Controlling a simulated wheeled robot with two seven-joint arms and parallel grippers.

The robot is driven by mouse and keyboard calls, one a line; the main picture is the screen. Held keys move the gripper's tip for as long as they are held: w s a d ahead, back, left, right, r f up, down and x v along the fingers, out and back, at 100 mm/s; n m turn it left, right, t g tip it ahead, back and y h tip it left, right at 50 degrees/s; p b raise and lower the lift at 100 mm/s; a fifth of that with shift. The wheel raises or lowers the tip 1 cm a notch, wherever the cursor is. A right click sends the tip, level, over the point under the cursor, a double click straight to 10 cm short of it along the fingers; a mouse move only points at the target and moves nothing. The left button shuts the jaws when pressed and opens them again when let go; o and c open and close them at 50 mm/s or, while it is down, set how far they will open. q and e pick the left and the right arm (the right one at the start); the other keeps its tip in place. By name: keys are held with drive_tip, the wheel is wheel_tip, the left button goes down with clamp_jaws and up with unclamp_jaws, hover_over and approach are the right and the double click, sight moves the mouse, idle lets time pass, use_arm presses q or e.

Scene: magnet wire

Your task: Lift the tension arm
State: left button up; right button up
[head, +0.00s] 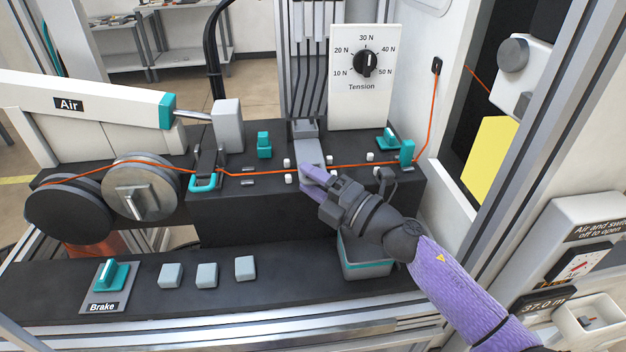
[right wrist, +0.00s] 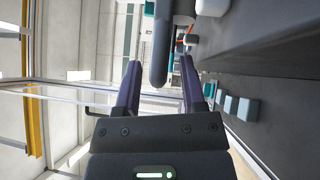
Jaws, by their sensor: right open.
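A light grey arm (head: 309,149), which I take to be the tension arm, juts toward me from the back of the black bench, below the Tension dial. An orange wire (head: 270,171) runs across the bench past it. My right gripper (head: 309,180) is at the near end of this arm, its purple fingers open. In the right wrist view, a grey rounded bar (right wrist: 161,45) reaches in between the open fingers (right wrist: 161,62), with gaps seen on both sides. The gripper partly hides the arm's near end in the head view. My left gripper is not in view.
The Tension dial panel (head: 364,100) stands behind. White guide pegs (head: 288,162) flank the arm, and teal clamps (head: 264,145) stand nearby. Wire pulleys (head: 140,190) are at left. A Brake switch (head: 109,275) and several grey blocks (head: 206,275) sit on the front ledge.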

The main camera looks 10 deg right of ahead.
clamp_jaws()
drive_tip(key=shift+r, duration=0.1)
idle(1.2)
